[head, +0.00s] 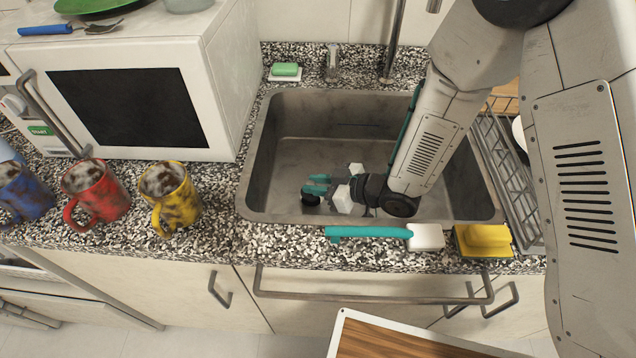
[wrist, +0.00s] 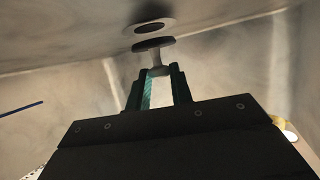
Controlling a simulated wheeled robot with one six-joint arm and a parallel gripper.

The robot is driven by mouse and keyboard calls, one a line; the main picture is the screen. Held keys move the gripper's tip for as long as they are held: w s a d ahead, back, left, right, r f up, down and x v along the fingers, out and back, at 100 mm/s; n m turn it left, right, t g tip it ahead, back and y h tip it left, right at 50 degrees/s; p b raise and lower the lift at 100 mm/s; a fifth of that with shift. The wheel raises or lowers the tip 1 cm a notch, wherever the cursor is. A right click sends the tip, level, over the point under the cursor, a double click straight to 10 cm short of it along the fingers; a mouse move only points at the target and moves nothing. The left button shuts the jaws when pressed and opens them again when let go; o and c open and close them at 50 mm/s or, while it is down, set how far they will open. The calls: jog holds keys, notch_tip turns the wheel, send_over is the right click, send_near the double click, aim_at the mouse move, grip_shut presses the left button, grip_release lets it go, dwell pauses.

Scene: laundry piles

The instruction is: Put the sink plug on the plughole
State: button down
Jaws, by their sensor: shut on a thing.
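My gripper (head: 317,188) is down inside the metal sink (head: 300,108), its teal fingers near the basin floor. In the wrist view its fingers (wrist: 158,74) are shut on the stem of the sink plug (wrist: 153,44), which has a dark flat disc at its end. The plughole (wrist: 150,27), a pale ring around a dark opening, lies just beyond the disc in that view. The disc's edge nearly meets the ring in the picture; a gap or contact cannot be judged. In the head view a dark round shape shows beside the fingertips; I cannot tell whether it is plug or plughole.
The basin walls surround my gripper. A teal-handled brush (head: 370,232) and a yellow sponge (head: 484,240) lie along the sink's front edge. Red (head: 95,192), yellow (head: 170,196) and blue (head: 22,192) mugs stand left. A tap (head: 393,45) rises behind; a dish rack (head: 508,165) stands right.

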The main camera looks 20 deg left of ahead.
jog(key=shift+f, duration=0.55)
jog(key=c, duration=1.2)
grip_release()
jog(key=shift+c, duration=0.2)
jog(key=shift+r, duration=0.2)
jog(key=v, duration=0.7)
jog(key=shift+d+r, duration=0.25)
jog(key=shift+r, duration=0.15)
